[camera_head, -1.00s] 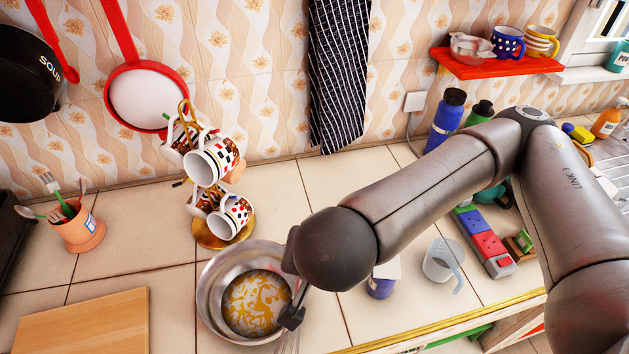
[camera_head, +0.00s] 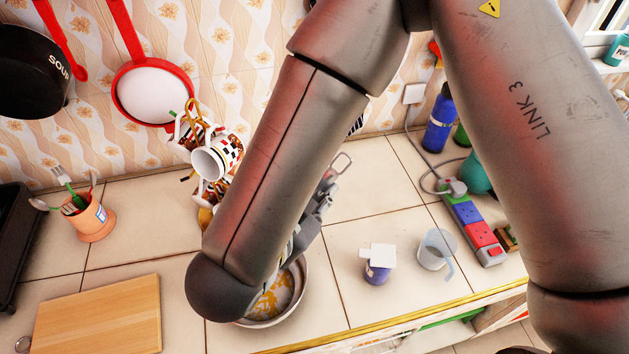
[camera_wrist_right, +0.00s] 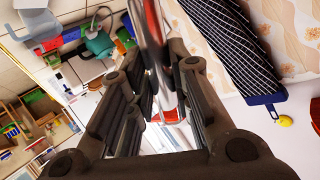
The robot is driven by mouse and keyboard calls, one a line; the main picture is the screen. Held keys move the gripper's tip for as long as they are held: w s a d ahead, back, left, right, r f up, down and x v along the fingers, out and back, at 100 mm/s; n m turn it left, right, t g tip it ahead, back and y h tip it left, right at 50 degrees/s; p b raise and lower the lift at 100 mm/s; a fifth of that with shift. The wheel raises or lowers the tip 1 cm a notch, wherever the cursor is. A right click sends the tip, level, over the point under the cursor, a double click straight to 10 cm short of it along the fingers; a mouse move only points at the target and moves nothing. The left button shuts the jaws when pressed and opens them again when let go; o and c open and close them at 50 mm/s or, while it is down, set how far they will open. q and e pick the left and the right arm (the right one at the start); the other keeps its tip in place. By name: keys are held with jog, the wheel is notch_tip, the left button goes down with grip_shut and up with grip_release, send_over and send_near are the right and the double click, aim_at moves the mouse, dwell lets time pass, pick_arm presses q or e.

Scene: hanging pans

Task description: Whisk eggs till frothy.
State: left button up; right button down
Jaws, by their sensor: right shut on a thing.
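The metal bowl (camera_head: 303,289) stands on the tiled counter, partly hidden by my right arm. Yellow, streaky egg (camera_head: 272,300) lies in it. My right gripper (camera_head: 318,208) is mostly behind my forearm, above the far side of the bowl. In the wrist view my right gripper (camera_wrist_right: 160,80) is shut on a shiny metal utensil (camera_wrist_right: 152,30), apparently the whisk. A metal loop of it (camera_head: 340,167) shows beyond the gripper in the head view. Its lower end is hidden, so I cannot tell whether it touches the egg. My left gripper is not in view.
A mug tree with patterned mugs (camera_head: 212,160) stands close to my forearm, left of it. A wooden board (camera_head: 98,315) and a utensil pot (camera_head: 95,222) are at left. A purple jar (camera_head: 377,272), a clear jug (camera_head: 435,250) and a power strip (camera_head: 470,225) are at right.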

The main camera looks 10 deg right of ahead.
jog(key=shift+w+d+r, duration=0.15)
jog(key=shift+w+d, duration=0.05)
jog(key=shift+f+b, duration=0.75)
jog(key=shift+f, duration=1)
notch_tip(320, 180, down, 10)
jog(key=b, duration=1.1)
jog(key=shift+f+b, duration=0.15)
jog(key=shift+b, duration=0.2)
jog(key=shift+a, duration=0.1)
